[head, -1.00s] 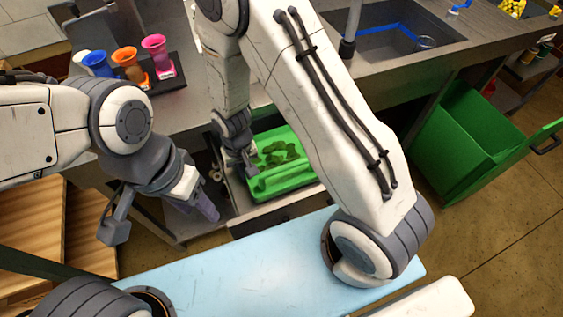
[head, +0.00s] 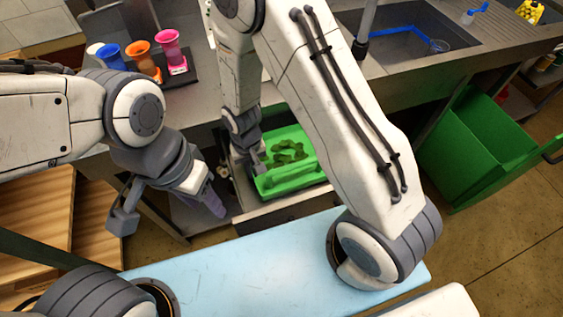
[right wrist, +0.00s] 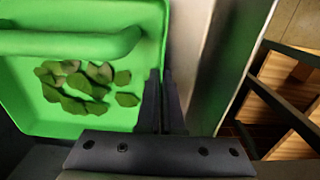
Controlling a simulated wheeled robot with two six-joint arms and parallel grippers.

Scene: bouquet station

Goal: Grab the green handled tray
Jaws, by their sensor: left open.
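The green tray (head: 284,182), with a raised green bar handle along one side, sits in an open drawer under the counter. Several dark green leaves (right wrist: 80,88) lie in it. My right gripper (right wrist: 161,75) is at the tray's left edge in the head view. In the right wrist view its fingers are close together, with the tray's (right wrist: 150,62) side rim running in between them; it looks shut on that rim. The handle (right wrist: 75,42) is left of the fingers, apart from them. My left gripper (head: 212,207) is open and empty, left of the drawer.
The open drawer's front (head: 285,208) borders the tray. Blue, orange and pink cups (head: 139,53) stand on the counter. A sink (head: 410,40) and a green bin (head: 475,150) are at the right. A light blue surface (head: 250,270) lies in front.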

